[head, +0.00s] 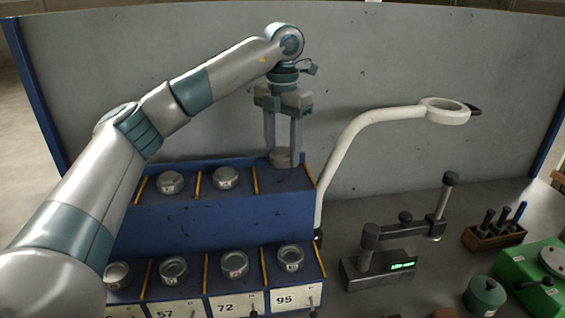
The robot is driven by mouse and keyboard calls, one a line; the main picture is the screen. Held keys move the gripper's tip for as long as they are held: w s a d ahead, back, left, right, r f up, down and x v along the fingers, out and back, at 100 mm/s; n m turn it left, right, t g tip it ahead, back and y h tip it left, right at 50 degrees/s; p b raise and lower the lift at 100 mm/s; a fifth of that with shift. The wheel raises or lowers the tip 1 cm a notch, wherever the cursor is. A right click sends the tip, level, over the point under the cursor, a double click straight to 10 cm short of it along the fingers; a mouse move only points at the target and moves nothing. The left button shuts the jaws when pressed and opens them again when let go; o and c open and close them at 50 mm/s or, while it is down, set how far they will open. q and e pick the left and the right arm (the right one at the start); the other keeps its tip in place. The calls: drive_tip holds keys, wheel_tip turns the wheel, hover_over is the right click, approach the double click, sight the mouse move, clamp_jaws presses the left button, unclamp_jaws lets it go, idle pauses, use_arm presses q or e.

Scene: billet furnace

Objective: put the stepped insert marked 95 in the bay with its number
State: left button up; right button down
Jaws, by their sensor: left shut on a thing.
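My left gripper (283,150) points down over the right-hand bay of the rack's upper tier. It is shut on a round metal insert (281,158), which is low between the fingers, at or just above the bay floor; I cannot tell if it touches. No number is readable on it. The bay labelled 95 (292,299) is at the right end of the lower tier, and a round metal insert (290,257) sits in it. My right gripper is not in view.
The blue rack (210,225) holds other round inserts in both tiers, between yellow dividers. Lower labels 57 and 72 are readable. A white-armed magnifier lamp (345,150) rises right of the rack. A dark gauge stand (370,265), wooden tool holder (492,238) and green machine (535,280) stand farther right.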

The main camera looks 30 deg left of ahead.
sight(282, 162)
use_arm(q)
drive_tip(key=shift+f+p, duration=1)
drive_tip(key=shift+f, duration=0.95)
drive_tip(key=shift+f, duration=0.15)
drive_tip(key=o, duration=1.6)
drive_tip(key=shift+c, duration=0.2)
drive_tip(key=shift+r, duration=0.25)
